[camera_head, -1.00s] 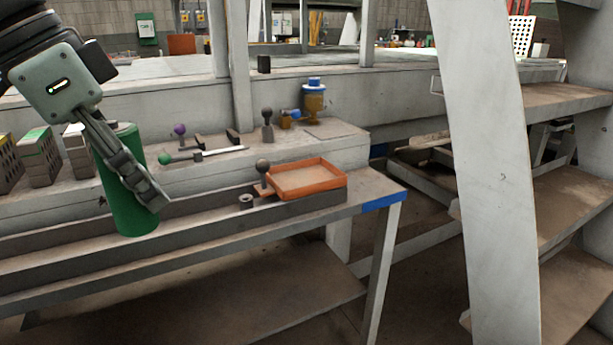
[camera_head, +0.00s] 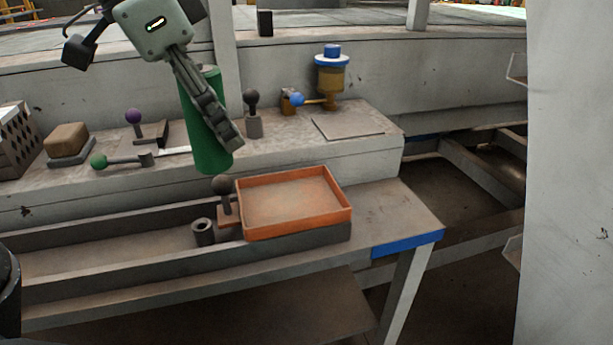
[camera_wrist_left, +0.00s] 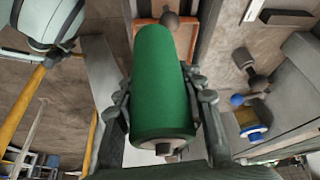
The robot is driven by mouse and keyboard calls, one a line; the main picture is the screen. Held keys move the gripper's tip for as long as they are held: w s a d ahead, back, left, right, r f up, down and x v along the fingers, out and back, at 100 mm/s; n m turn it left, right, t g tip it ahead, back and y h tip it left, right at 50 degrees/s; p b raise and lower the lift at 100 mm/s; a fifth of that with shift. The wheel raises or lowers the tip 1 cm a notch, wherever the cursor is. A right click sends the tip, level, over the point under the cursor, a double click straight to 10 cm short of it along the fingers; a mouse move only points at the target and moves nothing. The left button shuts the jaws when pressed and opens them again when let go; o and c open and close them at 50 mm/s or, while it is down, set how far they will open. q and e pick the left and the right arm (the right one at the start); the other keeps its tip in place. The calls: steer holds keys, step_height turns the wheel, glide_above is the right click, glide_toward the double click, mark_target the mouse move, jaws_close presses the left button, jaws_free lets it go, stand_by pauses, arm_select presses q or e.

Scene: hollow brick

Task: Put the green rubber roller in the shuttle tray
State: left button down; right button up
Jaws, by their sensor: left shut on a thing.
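The green rubber roller (camera_head: 203,135) is a green cylinder, held nearly upright and a little tilted. My left gripper (camera_head: 228,138) is shut on it, above the bench and behind and left of the tray. In the left wrist view the roller (camera_wrist_left: 160,90) lies between the two fingers of my left gripper (camera_wrist_left: 160,105). The shuttle tray (camera_head: 345,212) is orange, shallow and empty, and sits on the rail at the bench's right end. In the left wrist view, part of the orange tray (camera_wrist_left: 146,21) shows behind the roller. My right gripper is not in view.
A dark ball-topped lever (camera_head: 223,190) and a small grey cylinder (camera_head: 203,232) stand left of the tray. Behind are levers with purple (camera_head: 133,116) and green (camera_head: 98,161) knobs and a blue-capped oiler (camera_head: 331,75). A pale post (camera_head: 570,180) stands at the right.

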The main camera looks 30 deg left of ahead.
arm_select(q)
steer(key=shift+w+d+f+p, duration=0.2)
steer(key=shift+w+d+f, duration=0.55)
steer(key=shift+w+f, duration=0.95)
steer(key=shift+w+d+f+p, duration=0.15)
steer(key=shift+w+d+f, duration=0.65)
steer(key=shift+w+f, duration=0.8)
steer(key=shift+w+d+f+p, duration=0.2)
steer(key=shift+w+d+f, duration=0.55)
steer(key=shift+w+f, duration=0.95)
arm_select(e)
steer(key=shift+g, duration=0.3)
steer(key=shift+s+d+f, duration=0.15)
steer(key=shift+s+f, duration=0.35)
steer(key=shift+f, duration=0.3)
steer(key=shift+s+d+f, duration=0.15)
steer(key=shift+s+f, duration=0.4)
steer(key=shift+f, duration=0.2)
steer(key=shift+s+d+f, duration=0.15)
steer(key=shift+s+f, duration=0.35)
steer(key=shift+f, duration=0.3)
arm_select(q)
steer(key=shift+s+f, duration=0.3)
steer(key=shift+f, duration=0.05)
steer(key=c, duration=1)
jaws_free()
steer(key=shift+o, duration=0.2)
steer(key=shift+r, duration=0.5)
steer(key=v, duration=1.1)
steer(key=shift+s, duration=0.2)
